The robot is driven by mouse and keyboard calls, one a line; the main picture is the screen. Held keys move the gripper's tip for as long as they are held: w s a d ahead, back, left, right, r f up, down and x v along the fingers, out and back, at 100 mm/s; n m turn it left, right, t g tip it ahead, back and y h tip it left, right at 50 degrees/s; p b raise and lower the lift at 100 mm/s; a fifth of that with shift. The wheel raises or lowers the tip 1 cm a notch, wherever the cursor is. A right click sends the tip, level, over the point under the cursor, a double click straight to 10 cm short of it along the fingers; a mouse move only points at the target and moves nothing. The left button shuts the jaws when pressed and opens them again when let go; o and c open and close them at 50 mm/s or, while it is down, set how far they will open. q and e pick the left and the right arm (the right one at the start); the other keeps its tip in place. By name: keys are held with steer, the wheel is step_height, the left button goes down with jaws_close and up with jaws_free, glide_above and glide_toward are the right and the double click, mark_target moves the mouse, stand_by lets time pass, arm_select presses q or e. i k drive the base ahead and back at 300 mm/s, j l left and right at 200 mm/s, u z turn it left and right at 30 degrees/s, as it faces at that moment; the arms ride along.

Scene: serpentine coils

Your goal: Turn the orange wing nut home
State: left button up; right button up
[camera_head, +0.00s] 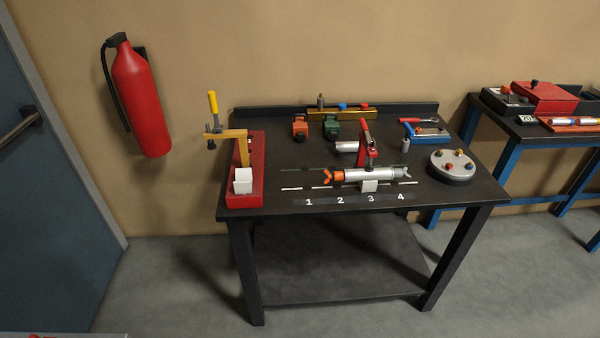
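The orange wing nut (327,176) sits at the left end of a silver cylinder (358,174) on the dark workbench. Its wings spread to the left. The cylinder lies sideways over a small light block (369,186), behind the white numbers 1 to 4. I cannot tell whether a gap is left between the nut and the cylinder's end. Neither of my grippers shows in the head view.
A red base with a yellow-handled clamp (212,102) stands at the workbench's left end (285,207). A red-handled clamp (366,150) rises just behind the cylinder. A round grey plate with coloured knobs (452,170) is at right. A fire extinguisher (138,100) hangs on the wall.

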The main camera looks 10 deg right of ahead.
mark_target(329, 175)
steer(key=l+u, duration=0.25)
steer(key=u, duration=0.2)
steer(key=i+l+u, duration=0.1)
steer(key=l+u, duration=0.15)
steer(key=u, duration=0.15)
steer(key=l+u, duration=0.25)
steer(key=u, duration=0.2)
steer(key=k+l+u, duration=0.1)
steer(key=u, duration=0.35)
steer(key=l, duration=0.15)
